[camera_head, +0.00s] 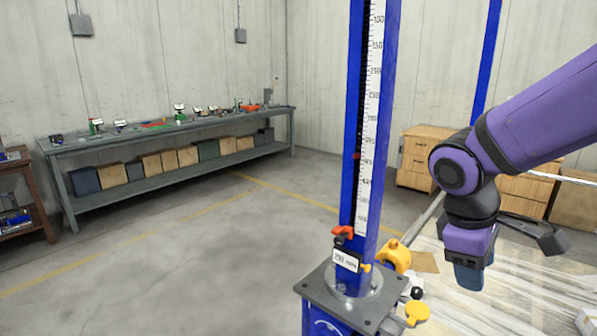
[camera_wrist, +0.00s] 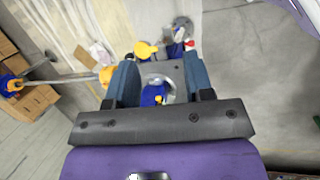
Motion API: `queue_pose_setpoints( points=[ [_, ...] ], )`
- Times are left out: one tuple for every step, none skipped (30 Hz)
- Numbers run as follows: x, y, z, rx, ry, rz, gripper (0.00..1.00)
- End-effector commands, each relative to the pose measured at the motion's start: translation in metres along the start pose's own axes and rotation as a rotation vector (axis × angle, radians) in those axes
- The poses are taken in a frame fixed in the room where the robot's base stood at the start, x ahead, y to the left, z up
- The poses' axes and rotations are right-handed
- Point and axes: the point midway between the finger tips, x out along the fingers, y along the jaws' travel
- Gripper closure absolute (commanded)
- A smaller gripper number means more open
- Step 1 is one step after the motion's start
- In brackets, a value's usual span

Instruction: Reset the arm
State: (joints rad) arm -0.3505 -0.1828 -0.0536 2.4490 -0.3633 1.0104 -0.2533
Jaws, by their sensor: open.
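My purple arm reaches in from the right in the head view, with my gripper (camera_head: 468,277) pointing down to the right of the screw jack. In the wrist view my gripper (camera_wrist: 160,75) has its two blue-grey fingers apart, with nothing held between them. The blue screw jack column (camera_head: 352,190) stands upright with a white scale, on a grey top plate (camera_head: 320,284). A red-orange handle (camera_head: 343,231), a small white label (camera_head: 346,260) and yellow knobs (camera_head: 417,311) sit around its foot. The gripper appears apart from the jack.
A long grey workbench (camera_head: 180,130) with small items on top and boxes below stands along the back wall. Wooden drawer cabinets (camera_head: 420,150) stand behind my arm. A wooden shelf (camera_head: 22,185) is at the left edge. The floor at left is clear.

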Motion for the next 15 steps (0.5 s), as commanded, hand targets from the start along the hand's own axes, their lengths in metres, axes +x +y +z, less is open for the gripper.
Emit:
queue_pose_setpoints(
  points=[
    [-0.009, 0.002, 0.01, 0.07, 0.047, -0.008, 0.52],
    [-0.013, 0.002, 0.015, 0.108, 0.072, -0.014, 0.52],
    [-0.018, 0.002, 0.022, 0.159, 0.104, -0.022, 0.52],
    [-0.022, 0.002, 0.027, 0.197, 0.127, -0.029, 0.52],
    [-0.026, 0.002, 0.032, 0.234, 0.151, -0.034, 0.52],
    [-0.032, 0.002, 0.038, 0.285, 0.184, -0.042, 0.52],
    [-0.036, 0.001, 0.043, 0.322, 0.209, -0.048, 0.52],
    [-0.04, 0.001, 0.048, 0.36, 0.234, -0.052, 0.52],
    [-0.045, 0.0, 0.054, 0.409, 0.268, -0.06, 0.52],
    [-0.049, -0.001, 0.059, 0.446, 0.292, -0.065, 0.52],
    [-0.052, -0.002, 0.064, 0.482, 0.317, -0.07, 0.52],
    [-0.057, -0.004, 0.07, 0.53, 0.35, -0.077, 0.52],
    [-0.061, -0.005, 0.074, 0.565, 0.375, -0.081, 0.52],
    [-0.064, -0.006, 0.078, 0.597, 0.399, -0.085, 0.52],
    [-0.069, -0.008, 0.083, 0.638, 0.429, -0.09, 0.52]
  ],
)
